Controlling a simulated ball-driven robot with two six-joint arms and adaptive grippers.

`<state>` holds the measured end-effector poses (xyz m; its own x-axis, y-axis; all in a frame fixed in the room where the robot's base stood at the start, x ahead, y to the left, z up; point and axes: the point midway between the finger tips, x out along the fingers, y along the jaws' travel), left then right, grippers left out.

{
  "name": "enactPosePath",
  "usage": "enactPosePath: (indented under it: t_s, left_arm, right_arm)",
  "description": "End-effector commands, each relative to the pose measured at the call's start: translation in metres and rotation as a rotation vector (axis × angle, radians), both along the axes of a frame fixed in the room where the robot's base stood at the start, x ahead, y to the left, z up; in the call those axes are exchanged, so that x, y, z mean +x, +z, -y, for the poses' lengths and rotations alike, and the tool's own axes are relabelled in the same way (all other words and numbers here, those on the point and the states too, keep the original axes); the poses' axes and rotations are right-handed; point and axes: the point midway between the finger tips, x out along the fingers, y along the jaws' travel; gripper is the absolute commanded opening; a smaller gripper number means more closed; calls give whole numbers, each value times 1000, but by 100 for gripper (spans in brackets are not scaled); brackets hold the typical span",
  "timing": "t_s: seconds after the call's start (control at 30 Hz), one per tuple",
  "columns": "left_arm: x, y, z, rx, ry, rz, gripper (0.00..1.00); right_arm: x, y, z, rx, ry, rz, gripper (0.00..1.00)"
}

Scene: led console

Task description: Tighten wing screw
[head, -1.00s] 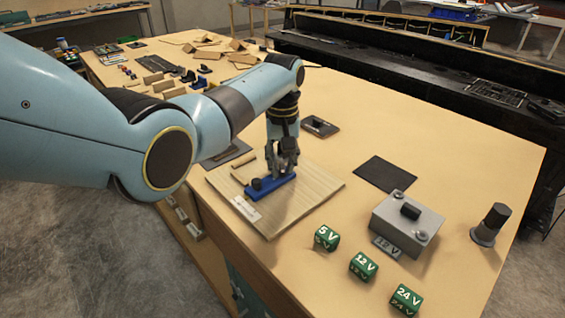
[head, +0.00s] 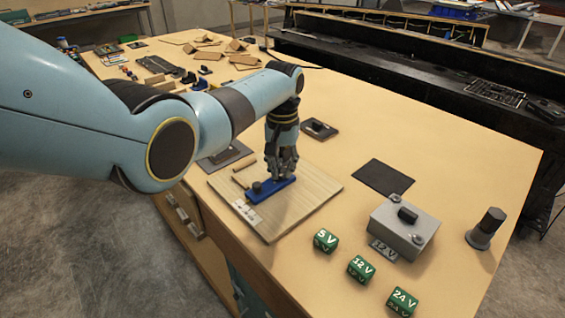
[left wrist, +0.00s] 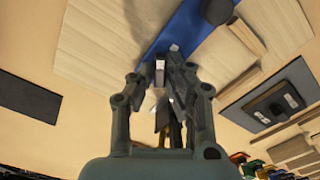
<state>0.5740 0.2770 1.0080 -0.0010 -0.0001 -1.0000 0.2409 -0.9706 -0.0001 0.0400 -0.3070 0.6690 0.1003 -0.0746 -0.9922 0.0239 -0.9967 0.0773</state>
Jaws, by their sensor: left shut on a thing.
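A blue bar (head: 262,193) lies on a light wooden board (head: 300,212), with a black knob (head: 257,187) at its left end. My left gripper (head: 281,178) points down at the bar's right end, its fingers shut on a small piece there that I take to be the wing screw. The fingers hide that piece in the head view. In the left wrist view the gripper (left wrist: 162,80) closes around a small grey part (left wrist: 160,72) beside the blue bar (left wrist: 195,30). How far the screw is turned cannot be seen. My right gripper is out of view.
A wooden strip (head: 245,173) lies on the board behind the bar. Green blocks marked 5 V (head: 326,240), 12 V (head: 361,268) and 24 V (head: 403,301) stand front right, near a grey box (head: 404,228) and a dark cylinder (head: 487,228). A black pad (head: 384,178) lies behind the box.

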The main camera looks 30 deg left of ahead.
Motion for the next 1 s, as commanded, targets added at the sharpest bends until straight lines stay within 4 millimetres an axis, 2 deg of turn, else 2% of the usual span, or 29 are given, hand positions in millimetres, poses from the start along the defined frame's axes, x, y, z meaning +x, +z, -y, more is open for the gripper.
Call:
enactPosePath:
  t_s: [0.1,0.5,1.0]
  left_arm:
    - [1,3,0,0,-107,1,0]
    - [1,2,0,0,-430,2,0]
    - [2,2,0,0,-591,4,0]
  right_arm:
    - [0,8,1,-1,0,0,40]
    - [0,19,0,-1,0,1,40]
    - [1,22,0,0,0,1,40]
